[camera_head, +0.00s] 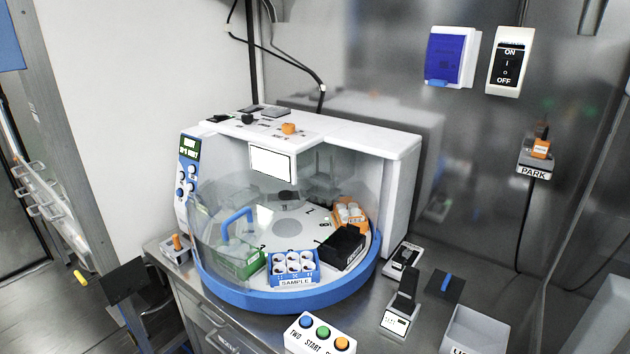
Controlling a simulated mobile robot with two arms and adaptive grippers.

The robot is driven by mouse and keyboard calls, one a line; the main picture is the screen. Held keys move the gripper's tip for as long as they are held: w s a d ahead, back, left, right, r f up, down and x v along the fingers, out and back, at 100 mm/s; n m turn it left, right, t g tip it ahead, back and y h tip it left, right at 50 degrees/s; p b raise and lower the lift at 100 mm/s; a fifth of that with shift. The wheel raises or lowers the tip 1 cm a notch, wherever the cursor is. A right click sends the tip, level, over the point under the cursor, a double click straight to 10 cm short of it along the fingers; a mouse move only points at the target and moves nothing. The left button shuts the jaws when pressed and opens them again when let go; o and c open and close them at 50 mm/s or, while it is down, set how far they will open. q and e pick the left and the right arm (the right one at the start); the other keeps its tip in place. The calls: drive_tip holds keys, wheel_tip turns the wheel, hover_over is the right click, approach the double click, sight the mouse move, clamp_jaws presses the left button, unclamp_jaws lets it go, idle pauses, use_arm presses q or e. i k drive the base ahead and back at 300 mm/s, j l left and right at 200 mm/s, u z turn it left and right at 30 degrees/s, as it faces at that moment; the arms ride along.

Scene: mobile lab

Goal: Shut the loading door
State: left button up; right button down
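The loading door (215,215) is a clear curved panel on the front of a white benchtop machine (400,190). A blue bar handle (237,224) stands on it at the left front. The panel shows over the left part of the chamber, in front of the green rack (240,262). Its right edge is hard to make out, and the front right looks uncovered. Inside, on a round white turntable (285,228), are a blue SAMPLE rack (292,281), a black rack (345,245) and an orange rack (350,215). Neither gripper can be made out in the head view.
A button box (320,334) with blue, green and orange buttons stands at the front. A black-topped device (402,300), a small dark plate with a blue bar (445,285) and a grey bin (475,330) are at the right. An orange-knobbed box (176,248) is left of the machine.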

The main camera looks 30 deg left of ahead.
sight(198, 247)
drive_tip(key=u, duration=1.55)
